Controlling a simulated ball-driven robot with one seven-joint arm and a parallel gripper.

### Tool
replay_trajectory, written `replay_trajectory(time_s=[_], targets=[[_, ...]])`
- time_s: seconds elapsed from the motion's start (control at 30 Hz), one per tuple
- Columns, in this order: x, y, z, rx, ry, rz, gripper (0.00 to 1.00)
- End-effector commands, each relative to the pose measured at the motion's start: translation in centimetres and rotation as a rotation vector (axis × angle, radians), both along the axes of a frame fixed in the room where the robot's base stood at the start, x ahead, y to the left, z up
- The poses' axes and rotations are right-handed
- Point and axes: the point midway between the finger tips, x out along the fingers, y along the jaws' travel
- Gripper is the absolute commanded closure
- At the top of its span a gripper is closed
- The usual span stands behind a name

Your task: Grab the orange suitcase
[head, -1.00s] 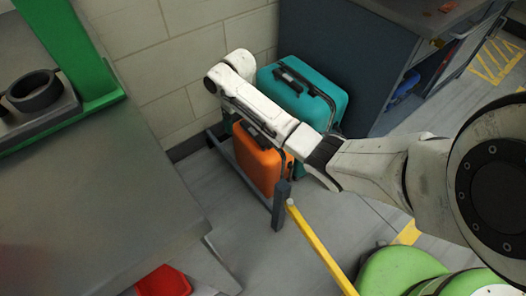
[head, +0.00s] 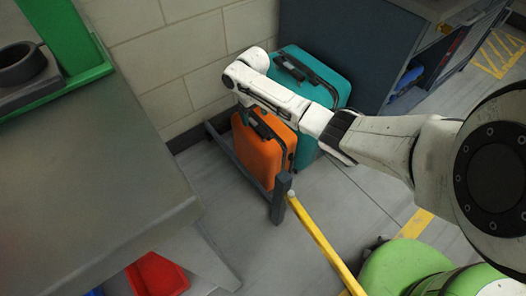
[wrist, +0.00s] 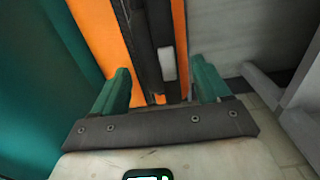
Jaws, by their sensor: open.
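The orange suitcase (head: 258,155) stands upright on the floor against the wall, in front of a teal suitcase (head: 318,78). In the wrist view its orange top (wrist: 100,28) and dark handle strip (wrist: 152,50) lie straight ahead of my gripper (wrist: 160,88). The two green fingers are open, one on each side of the dark strip. I cannot tell whether they touch it. In the head view my forearm reaches over the suitcases and hides the gripper's tips.
A dark low frame (head: 279,198) borders the suitcases, with a yellow bar (head: 325,248) running from its post. A grey table (head: 90,165) stands at left. A dark cabinet (head: 355,55) is behind at right.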

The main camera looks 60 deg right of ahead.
Motion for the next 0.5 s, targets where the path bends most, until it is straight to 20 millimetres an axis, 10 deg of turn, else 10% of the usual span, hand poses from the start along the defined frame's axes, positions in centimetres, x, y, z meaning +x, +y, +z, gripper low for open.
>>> replay_trajectory(time_s=[0.5], targets=[[0.02,0.09,-1.77,0.000,0.000,0.001,0.33]])
